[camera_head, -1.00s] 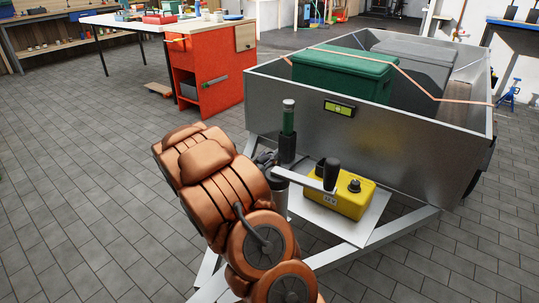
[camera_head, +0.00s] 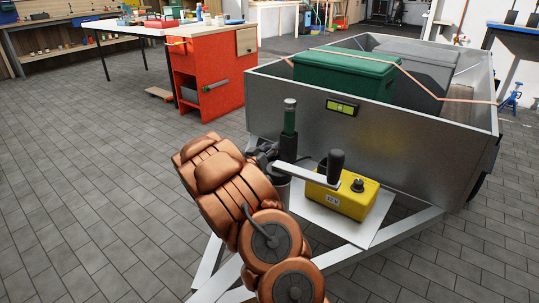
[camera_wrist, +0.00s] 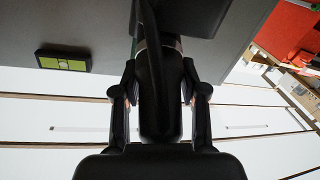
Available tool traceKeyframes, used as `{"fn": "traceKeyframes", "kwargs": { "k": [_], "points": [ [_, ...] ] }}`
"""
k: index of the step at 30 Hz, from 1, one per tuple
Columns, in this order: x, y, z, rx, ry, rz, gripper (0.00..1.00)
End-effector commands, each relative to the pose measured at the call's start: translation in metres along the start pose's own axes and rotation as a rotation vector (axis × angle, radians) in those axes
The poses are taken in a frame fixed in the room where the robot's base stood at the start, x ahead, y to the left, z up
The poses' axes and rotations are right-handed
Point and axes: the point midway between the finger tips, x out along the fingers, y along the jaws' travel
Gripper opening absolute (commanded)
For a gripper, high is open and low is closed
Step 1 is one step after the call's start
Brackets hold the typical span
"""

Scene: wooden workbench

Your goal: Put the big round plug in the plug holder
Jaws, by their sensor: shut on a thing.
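My gripper (camera_wrist: 160,108) shows in the wrist view with one finger on each side of a dark rounded thing, which looks like the big plug (camera_wrist: 160,85). It is shut on this thing. In the head view my gripper (camera_head: 264,154) is small and dark, close to the left of an upright post with a green grip (camera_head: 289,121) in front of the trailer. The plug cannot be told apart from the gripper there. I cannot make out a plug holder for certain in either view.
The metal trailer (camera_head: 300,117) holds a green box (camera_head: 345,74) and a grey box. A level (camera_head: 342,108) is on its front wall. A grey crank arm with a black knob (camera_head: 336,162) and a yellow case (camera_head: 342,194) are right of my gripper.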

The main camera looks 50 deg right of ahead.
Motion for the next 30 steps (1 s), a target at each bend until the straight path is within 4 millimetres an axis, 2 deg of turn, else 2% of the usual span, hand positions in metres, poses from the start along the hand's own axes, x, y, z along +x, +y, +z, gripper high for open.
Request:
{"fn": "traceKeyframes", "kwargs": {
  "k": [1, 3, 13, 14, 15, 21, 30],
  "points": [
    [-0.0002, -0.0026, 0.0082, -0.003, -0.001, -0.001, 0.00],
    [-0.0001, -0.0036, 0.0126, -0.003, 0.000, 0.000, 0.00],
    [-0.0001, -0.0039, 0.0134, 0.000, 0.001, 0.001, 0.00],
    [-0.0001, -0.0039, 0.0137, 0.001, 0.001, 0.001, 0.44],
    [-0.0001, -0.0039, 0.0137, 0.001, 0.001, 0.001, 0.49],
    [-0.0001, -0.0040, 0.0135, 0.001, 0.001, 0.001, 0.68],
    [-0.0001, -0.0040, 0.0140, 0.001, 0.001, 0.001, 0.68]
  ]
}}
